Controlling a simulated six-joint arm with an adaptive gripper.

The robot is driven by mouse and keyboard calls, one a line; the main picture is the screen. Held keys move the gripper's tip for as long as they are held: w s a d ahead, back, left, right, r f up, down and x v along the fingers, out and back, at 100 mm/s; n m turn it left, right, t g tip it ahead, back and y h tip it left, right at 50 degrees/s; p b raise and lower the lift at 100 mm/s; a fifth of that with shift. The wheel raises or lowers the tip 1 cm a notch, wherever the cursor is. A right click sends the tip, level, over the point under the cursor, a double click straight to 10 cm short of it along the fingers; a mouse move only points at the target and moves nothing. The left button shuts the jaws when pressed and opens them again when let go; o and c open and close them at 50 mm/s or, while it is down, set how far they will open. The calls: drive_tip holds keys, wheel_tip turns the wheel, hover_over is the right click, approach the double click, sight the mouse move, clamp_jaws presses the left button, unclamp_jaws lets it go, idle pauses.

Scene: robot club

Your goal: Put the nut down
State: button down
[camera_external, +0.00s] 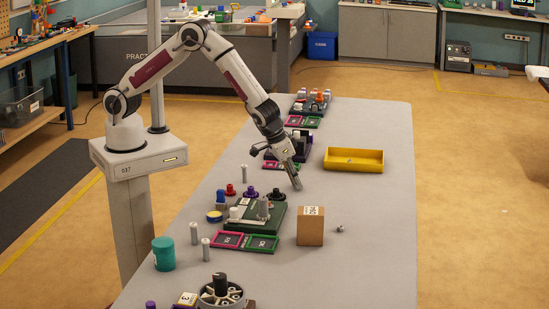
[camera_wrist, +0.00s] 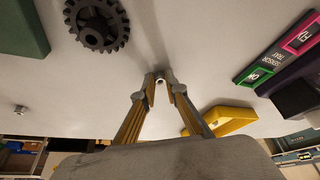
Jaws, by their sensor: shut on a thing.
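My gripper (camera_external: 297,186) reaches down low over the grey table, right of a black gear; it also shows in the wrist view (camera_wrist: 162,84). Its fingers are shut on a small metal nut (camera_wrist: 160,81), whose pale ring shows between the fingertips. In the external view the held nut is too small to make out. I cannot tell whether it touches the table. A second small metal piece (camera_external: 340,228), probably another nut, lies on the table right of a cardboard box; it also shows at the left of the wrist view (camera_wrist: 20,109).
The black gear (camera_wrist: 98,24) lies close to the fingers. A green-based fixture (camera_external: 268,236), the cardboard box (camera_external: 310,228) and a yellow tray (camera_external: 354,168) stand around. Dark holders with pink and green labels (camera_wrist: 300,40) lie at the right in the wrist view. The table's right side is mostly clear.

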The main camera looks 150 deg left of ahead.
drive_tip(key=shift+r, duration=0.1)
wheel_tip(320, 180, up, 10)
idle(0.6)
drive_tip(key=shift+s+a, duration=0.1)
idle(0.7)
drive_tip(key=s+a+f+n, duration=0.1)
drive_tip(key=s+a, duration=0.1)
drive_tip(key=a, duration=0.3)
drive_tip(key=s+a+f+n, duration=0.1)
drive_tip(key=s+a, duration=0.1)
drive_tip(key=a, duration=0.4)
drive_tip(key=s+a+f, duration=0.2)
drive_tip(key=s+a, duration=0.1)
drive_tip(key=a, duration=0.3)
drive_tip(key=shift+s+a+n+g, duration=0.1)
drive_tip(key=shift+n+g, duration=0.3)
drive_tip(key=a+r+m, duration=0.2)
drive_tip(key=a+r, duration=0.2)
drive_tip(key=a, duration=0.4)
drive_tip(key=shift+s+a+r+m+t, duration=0.2)
drive_tip(key=shift+s+r+m+t, duration=0.1)
drive_tip(key=shift+m+t, duration=0.1)
